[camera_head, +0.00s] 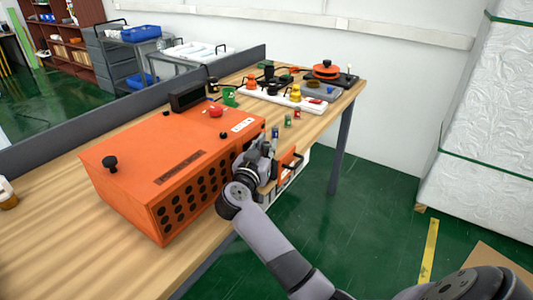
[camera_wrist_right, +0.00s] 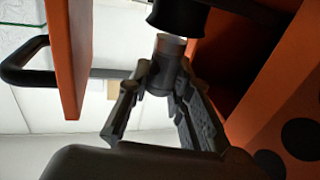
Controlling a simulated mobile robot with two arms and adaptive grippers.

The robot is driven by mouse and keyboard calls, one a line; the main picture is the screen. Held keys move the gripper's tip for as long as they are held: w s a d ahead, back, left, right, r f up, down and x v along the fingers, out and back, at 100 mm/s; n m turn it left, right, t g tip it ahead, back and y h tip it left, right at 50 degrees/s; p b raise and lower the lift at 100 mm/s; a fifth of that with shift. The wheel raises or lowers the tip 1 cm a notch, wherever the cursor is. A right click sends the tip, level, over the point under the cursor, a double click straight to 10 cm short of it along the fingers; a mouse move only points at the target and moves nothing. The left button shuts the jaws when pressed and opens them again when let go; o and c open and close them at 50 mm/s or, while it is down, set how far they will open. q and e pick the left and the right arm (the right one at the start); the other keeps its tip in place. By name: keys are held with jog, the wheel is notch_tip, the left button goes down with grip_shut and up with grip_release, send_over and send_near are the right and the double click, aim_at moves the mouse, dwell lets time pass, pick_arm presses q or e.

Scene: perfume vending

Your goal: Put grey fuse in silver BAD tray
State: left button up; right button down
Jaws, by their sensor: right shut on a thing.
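My right gripper (camera_head: 264,150) is at the right front end of the orange machine (camera_head: 170,150), beside its open orange door (camera_head: 291,166). In the right wrist view, the fingers (camera_wrist_right: 160,80) are closed around a grey cylinder (camera_wrist_right: 171,44), which looks like the grey fuse. Its upper end meets or sits just under a black round part (camera_wrist_right: 178,18); I cannot tell whether they touch. The fuse is hidden by the gripper in the head view. I cannot make out a tray marked BAD. My left gripper is not in view.
The door (camera_wrist_right: 67,55) with its black handle (camera_wrist_right: 22,62) stands close beside the fingers. Small coloured pieces (camera_head: 288,121), a green cup (camera_head: 229,96) and a white strip (camera_head: 283,98) with coloured items are farther back on the wooden table (camera_head: 50,220).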

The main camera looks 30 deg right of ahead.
jog(key=shift+f+p, duration=0.35)
jog(key=shift+f, duration=0.6)
jog(key=shift+f, duration=0.1)
jog(key=c, duration=1.5)
grip_release()
jog(key=shift+o, duration=0.2)
jog(key=shift+f, duration=0.1)
